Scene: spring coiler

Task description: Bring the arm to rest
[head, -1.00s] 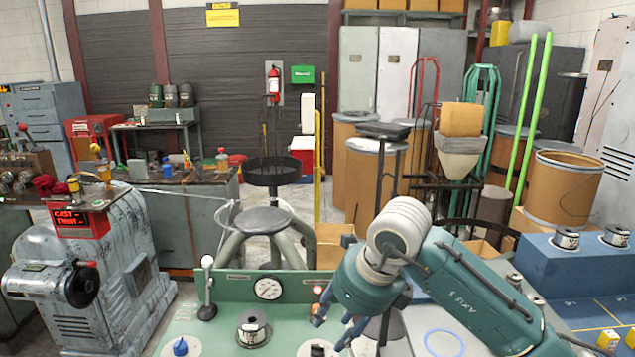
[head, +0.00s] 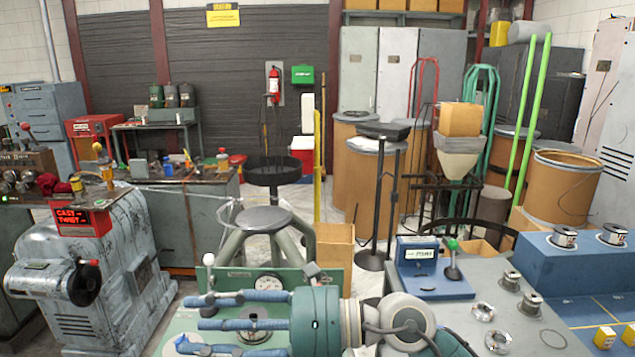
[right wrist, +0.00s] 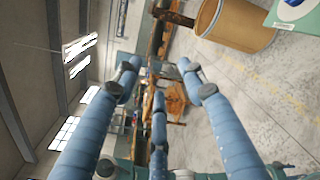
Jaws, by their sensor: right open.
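My right arm comes in low at the bottom of the head view, with its teal and grey wrist lying level. My right gripper (head: 192,324) points left across the green console (head: 180,318). Its blue fingers are spread open with nothing between them. They cover part of the console's front, including much of a metal spool (head: 253,325). I cannot tell how high the fingers are above the console. In the right wrist view the open fingers (right wrist: 158,76) frame empty space with the room tilted behind. My left gripper is not in view.
The console carries a dial gauge (head: 269,283) and a lever (head: 209,273) close to my fingers. To the right, a blue meter box (head: 417,264) and several small spools stand on a grey table. A grey machine (head: 85,290) stands left. A stool (head: 264,220) is behind.

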